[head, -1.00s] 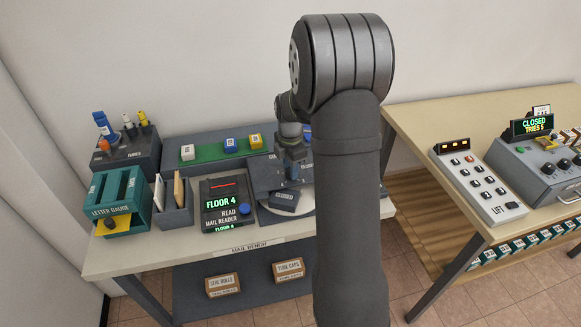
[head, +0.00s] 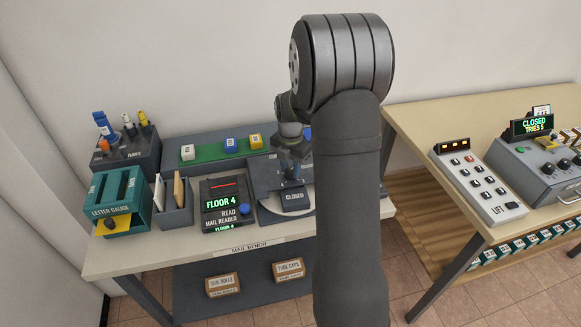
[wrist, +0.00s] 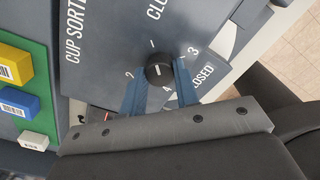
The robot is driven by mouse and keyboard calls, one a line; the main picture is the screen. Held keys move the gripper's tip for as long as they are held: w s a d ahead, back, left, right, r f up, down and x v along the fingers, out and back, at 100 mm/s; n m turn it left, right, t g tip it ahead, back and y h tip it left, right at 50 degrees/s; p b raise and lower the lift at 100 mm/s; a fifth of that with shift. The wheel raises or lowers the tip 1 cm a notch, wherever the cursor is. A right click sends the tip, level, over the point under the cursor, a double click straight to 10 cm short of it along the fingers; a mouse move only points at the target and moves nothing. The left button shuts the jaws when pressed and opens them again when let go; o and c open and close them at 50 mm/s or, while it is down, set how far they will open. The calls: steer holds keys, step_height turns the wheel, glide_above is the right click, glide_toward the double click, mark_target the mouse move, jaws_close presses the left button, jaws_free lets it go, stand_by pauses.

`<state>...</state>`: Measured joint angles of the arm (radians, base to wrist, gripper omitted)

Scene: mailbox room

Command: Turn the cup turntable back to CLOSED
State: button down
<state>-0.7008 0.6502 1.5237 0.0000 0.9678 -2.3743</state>
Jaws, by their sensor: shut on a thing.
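A dark plate reading CLOSED (head: 294,198) lies nearly level in front of the gripper in the head view. A pale round turntable edge (head: 300,211) shows below it. My arm hides the sorter's right side.
The mail reader (head: 229,204) showing FLOOR 4 stands just left of the sorter. A green strip (head: 205,152) with white, blue and yellow blocks lies behind. A keypad (head: 478,183) and a console (head: 545,165) are on the right table.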

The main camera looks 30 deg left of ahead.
mark_target(291, 170)
steer(key=shift+n, duration=0.4)
stand_by(0.3)
steer(key=c, duration=1.1)
jaws_free()
steer(key=shift+r, duration=0.1)
step_height(291, 170, up, 17)
steer(key=shift+r, duration=0.15)
step_height(291, 170, down, 18)
steer(key=shift+r, duration=0.2)
